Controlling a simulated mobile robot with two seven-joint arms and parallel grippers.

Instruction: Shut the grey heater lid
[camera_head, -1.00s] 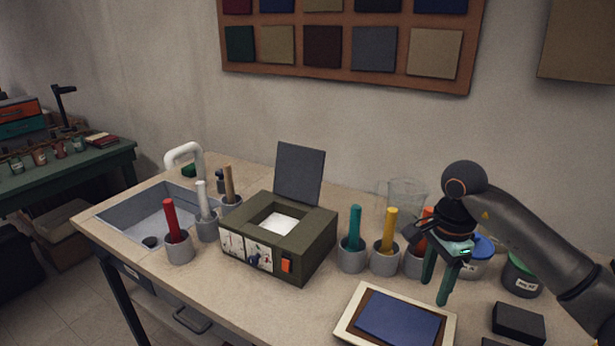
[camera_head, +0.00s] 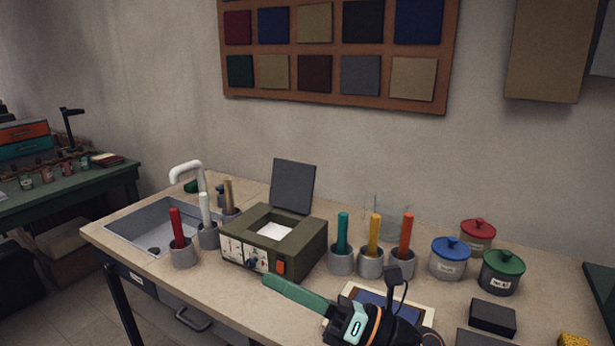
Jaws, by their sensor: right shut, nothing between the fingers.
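The grey heater lid (camera_head: 293,186) stands upright, tilted slightly back, at the rear edge of the olive-green heater (camera_head: 306,243). The heater's top opening shows a white inside, and an orange switch is on its front. My right gripper (camera_head: 268,283) is shut and empty, its green fingers pointing left just in front of the heater's lower front right corner. It is below and in front of the lid, apart from it. My left gripper is not in view.
Holders with a teal stick (camera_head: 342,234), yellow stick (camera_head: 374,236) and orange stick (camera_head: 405,235) stand right of the heater. A red stick (camera_head: 177,226) and others stand left, by the sink (camera_head: 125,229). Lidded pots, including a blue-lidded one (camera_head: 450,262), are further right.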

